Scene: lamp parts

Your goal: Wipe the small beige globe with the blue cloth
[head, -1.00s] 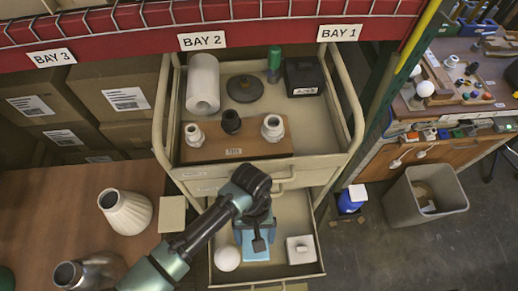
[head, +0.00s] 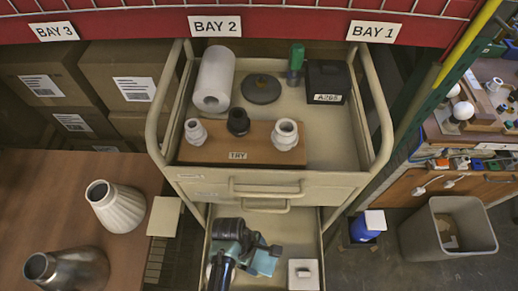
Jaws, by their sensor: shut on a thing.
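The blue cloth (head: 264,263) shows at the right side of my gripper (head: 262,252), over the open lower drawer (head: 276,222) of the cart. My gripper is shut on the cloth; its fingertips are small and partly hidden. The pale globe that lay at the drawer's left is now hidden behind my arm, apart from perhaps a sliver at its left edge. I cannot tell whether the cloth touches the globe.
A white square block (head: 303,275) lies right of the cloth in the drawer. The cart top (head: 335,140) above holds a paper roll (head: 213,80), a wooden block with fittings (head: 227,152) and a black box (head: 327,82). A grey bin (head: 447,230) stands right.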

